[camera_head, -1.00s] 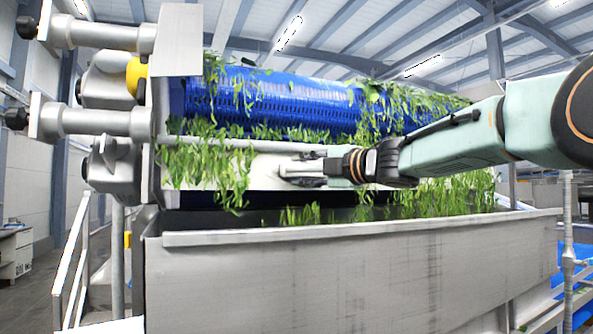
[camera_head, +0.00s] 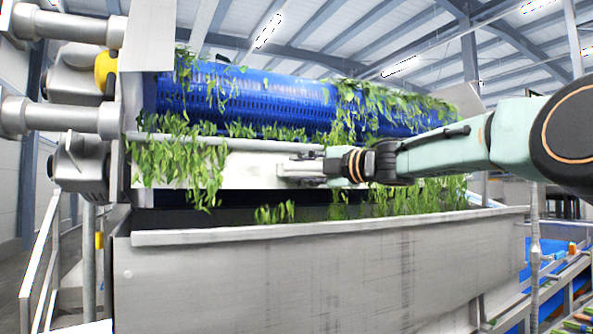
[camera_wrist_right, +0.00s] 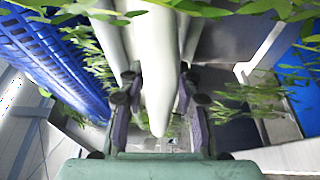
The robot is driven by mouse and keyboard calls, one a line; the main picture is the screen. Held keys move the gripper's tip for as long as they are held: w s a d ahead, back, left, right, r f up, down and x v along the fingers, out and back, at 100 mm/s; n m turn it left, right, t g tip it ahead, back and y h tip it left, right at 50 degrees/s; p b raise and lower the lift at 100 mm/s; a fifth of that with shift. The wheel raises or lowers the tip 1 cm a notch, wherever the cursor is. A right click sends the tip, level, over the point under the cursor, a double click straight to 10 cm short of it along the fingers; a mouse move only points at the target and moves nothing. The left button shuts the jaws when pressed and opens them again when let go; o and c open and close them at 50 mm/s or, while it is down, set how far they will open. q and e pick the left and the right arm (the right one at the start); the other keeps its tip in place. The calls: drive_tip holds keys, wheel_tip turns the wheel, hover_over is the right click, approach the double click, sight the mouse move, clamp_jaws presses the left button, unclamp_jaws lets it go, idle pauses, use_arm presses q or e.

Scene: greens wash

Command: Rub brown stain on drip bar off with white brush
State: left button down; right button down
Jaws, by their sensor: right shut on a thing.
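My right gripper (camera_head: 299,167) reaches in from the right, in front of a pale metal panel below the blue drum. In the right wrist view its dark fingers (camera_wrist_right: 157,108) are closed on either side of a long white tapered piece, which I take to be the white brush (camera_wrist_right: 155,75). In the head view the brush is hard to tell from the pale metal. A pale rail, likely the drip bar (camera_head: 250,145), runs along the panel's top, partly under leaves. I can make out no brown stain. My left gripper is not in view.
The blue perforated drum (camera_head: 265,103) carries loose green leaves (camera_head: 178,160), which also hang over the panel. A steel tank (camera_head: 260,280) with a raised rim stands below in front. Pipe ends (camera_head: 65,118) stick out at the left.

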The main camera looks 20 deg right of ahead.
sight(290, 167)
drive_tip(key=shift+d, duration=1.3)
drive_tip(key=shift+a+b, duration=0.4)
drive_tip(key=shift+a, duration=2)
drive_tip(key=shift+a+b, duration=0.5)
drive_tip(key=shift+a, duration=0.85)
drive_tip(key=shift+s+a, duration=0.1)
drive_tip(key=shift+a, duration=0.8)
drive_tip(key=shift+a+b, duration=0.3)
drive_tip(key=shift+a, duration=2.3)
drive_tip(key=shift+s+a+b, duration=0.1)
drive_tip(key=shift+a+b, duration=0.25)
drive_tip(key=shift+a, duration=1)
drive_tip(key=shift+s+d+b, duration=0.1)
drive_tip(key=shift+s+b, duration=0.35)
drive_tip(key=shift+s, duration=1.15)
